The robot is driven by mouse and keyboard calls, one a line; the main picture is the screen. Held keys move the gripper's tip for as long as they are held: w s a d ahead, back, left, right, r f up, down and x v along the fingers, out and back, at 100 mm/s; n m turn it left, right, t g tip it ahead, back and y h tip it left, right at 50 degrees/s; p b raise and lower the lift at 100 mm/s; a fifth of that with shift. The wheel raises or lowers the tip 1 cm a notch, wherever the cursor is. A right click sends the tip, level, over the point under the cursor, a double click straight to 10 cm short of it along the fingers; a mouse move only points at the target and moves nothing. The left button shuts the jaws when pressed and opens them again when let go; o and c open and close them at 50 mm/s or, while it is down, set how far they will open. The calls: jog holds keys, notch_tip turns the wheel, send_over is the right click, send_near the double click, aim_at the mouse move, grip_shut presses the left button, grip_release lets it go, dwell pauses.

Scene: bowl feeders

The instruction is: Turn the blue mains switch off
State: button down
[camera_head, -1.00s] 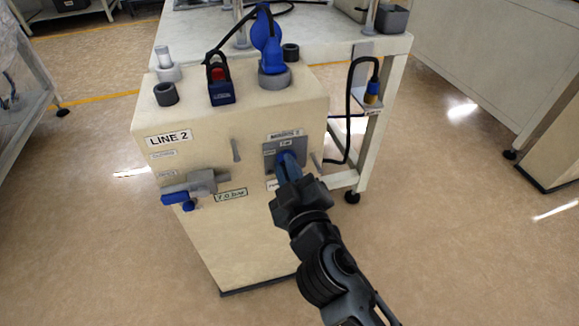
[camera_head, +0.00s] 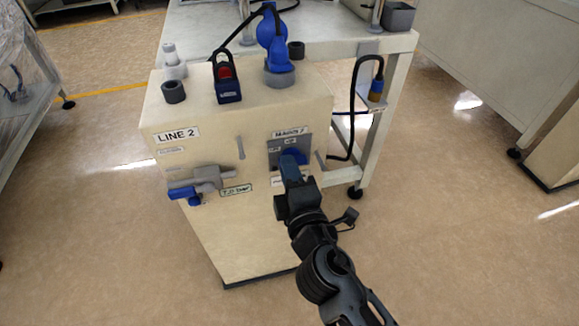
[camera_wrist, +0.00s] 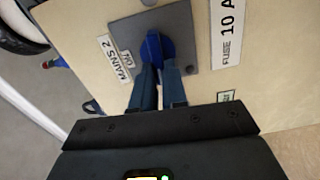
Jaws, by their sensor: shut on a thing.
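The blue mains switch (camera_head: 294,157) sits on a grey plate (camera_head: 275,155) on the front of the beige LINE 2 cabinet (camera_head: 235,235), under a MAINS label. In the wrist view the blue switch knob (camera_wrist: 153,44) shows between the two fingertips, with the MAINS 2 label (camera_wrist: 116,58) to its left. My gripper (camera_head: 291,170) reaches the plate from below right and is shut on the knob; its fingers also show in the wrist view (camera_wrist: 159,75). The small position labels on the plate are too blurred to read surely, and the fingers partly hide the knob.
A blue-handled valve (camera_head: 187,193) sticks out at the cabinet's left front. A padlock (camera_head: 227,82) and a blue plug (camera_head: 275,45) stand on top. A hanging black cable (camera_head: 355,110) and a table leg (camera_head: 385,130) are at the right. The floor (camera_head: 450,240) at right is clear.

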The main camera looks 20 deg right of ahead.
jog(key=shift+a+f+n, duration=0.1)
jog(key=shift+n, duration=0.4)
jog(key=c, duration=1.2)
grip_release()
jog(key=shift+o, duration=0.2)
jog(key=s, duration=0.8)
jog(key=shift+b, duration=0.4)
